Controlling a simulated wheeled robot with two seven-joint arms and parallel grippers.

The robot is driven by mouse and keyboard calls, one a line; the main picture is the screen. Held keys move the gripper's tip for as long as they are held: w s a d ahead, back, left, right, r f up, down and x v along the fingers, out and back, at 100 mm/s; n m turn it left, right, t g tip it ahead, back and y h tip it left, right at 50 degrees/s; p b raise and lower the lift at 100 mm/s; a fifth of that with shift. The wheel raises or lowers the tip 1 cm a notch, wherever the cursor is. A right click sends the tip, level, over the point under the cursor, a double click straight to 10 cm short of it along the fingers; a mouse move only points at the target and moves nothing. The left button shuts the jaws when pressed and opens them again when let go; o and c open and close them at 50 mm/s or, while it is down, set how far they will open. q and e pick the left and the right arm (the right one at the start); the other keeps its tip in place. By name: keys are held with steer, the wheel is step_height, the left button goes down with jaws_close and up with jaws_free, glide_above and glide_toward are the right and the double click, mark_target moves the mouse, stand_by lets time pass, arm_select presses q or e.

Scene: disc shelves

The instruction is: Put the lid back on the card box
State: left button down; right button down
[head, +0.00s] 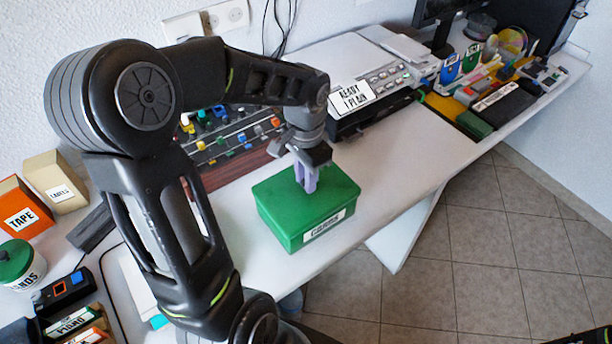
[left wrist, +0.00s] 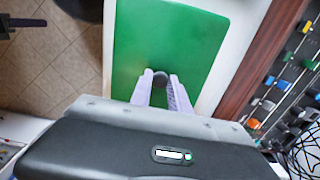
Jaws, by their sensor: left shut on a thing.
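The green card box (head: 322,231) stands on the white desk near its front edge, with a white label on its front. Its green lid (head: 340,190) lies over the top of the box, lined up with it; I cannot tell if it is fully seated. My left gripper (head: 307,184) points down at the lid's middle. In the left wrist view, its pale fingers (left wrist: 160,82) are closed around the lid's dark round knob (left wrist: 160,77), with the green lid (left wrist: 165,40) flat below. The knob is hidden by the fingers in the head view.
Behind the box is a mixer-like panel with coloured knobs (head: 232,138), and a printer (head: 372,85) stands at the back. A tape box (head: 22,212) and a jar with a green lid (head: 20,264) are at left. Bare desk (head: 405,150) lies to the right.

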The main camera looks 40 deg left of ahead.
arm_select(q)
steer(key=c, duration=1.2)
jaws_free()
steer(key=shift+o, duration=0.5)
steer(key=o, duration=0.4)
steer(key=shift+r+p, duration=2.85)
steer(key=shift+r, duration=0.7)
